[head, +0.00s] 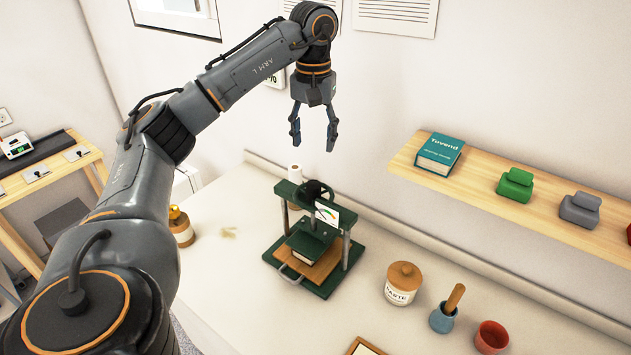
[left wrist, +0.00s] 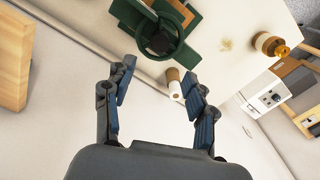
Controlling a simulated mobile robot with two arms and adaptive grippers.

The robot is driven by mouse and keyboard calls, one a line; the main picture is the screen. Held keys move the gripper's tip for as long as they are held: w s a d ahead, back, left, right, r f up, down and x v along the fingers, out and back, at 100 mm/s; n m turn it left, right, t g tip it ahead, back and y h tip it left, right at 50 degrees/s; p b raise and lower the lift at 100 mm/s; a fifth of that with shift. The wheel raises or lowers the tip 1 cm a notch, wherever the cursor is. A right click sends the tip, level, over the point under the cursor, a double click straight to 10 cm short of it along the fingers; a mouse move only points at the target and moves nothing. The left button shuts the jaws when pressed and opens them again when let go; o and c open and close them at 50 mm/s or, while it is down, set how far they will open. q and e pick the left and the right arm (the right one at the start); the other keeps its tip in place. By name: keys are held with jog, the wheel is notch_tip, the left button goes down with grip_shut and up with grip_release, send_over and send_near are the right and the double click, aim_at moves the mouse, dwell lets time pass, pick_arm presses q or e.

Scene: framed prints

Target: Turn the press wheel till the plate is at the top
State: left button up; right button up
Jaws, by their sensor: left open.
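The dark green press (head: 345,268) stands on the white worktop. Its wheel (head: 318,191) is on top and shows large in the left wrist view (left wrist: 178,48). Between the posts, a dark green block with a pale edge (head: 305,246) lies on a wooden board (head: 322,268). The plate looks low, close on this block, but I cannot separate the two clearly. A white card with a coloured dial (head: 327,213) hides part of the press top. My left gripper (head: 314,143) is open and empty, above the wheel and apart from it. My right gripper is not in view.
A paste jar (head: 402,284), blue pot (head: 442,318) and red cup (head: 491,337) stand to the right. A wooden shelf (head: 480,205) juts from the wall at right.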

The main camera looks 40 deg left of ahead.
aim_at(314, 183)
pick_arm(q)
notch_tip(314, 183, down, 11)
jog(key=p, duration=0.3)
jog(key=shift+s, duration=0.1)
jog(key=shift+f, duration=0.55)
jog(key=c, duration=1.2)
jog(key=shift+o, duration=0.2)
jog(key=shift+n, duration=0.3)
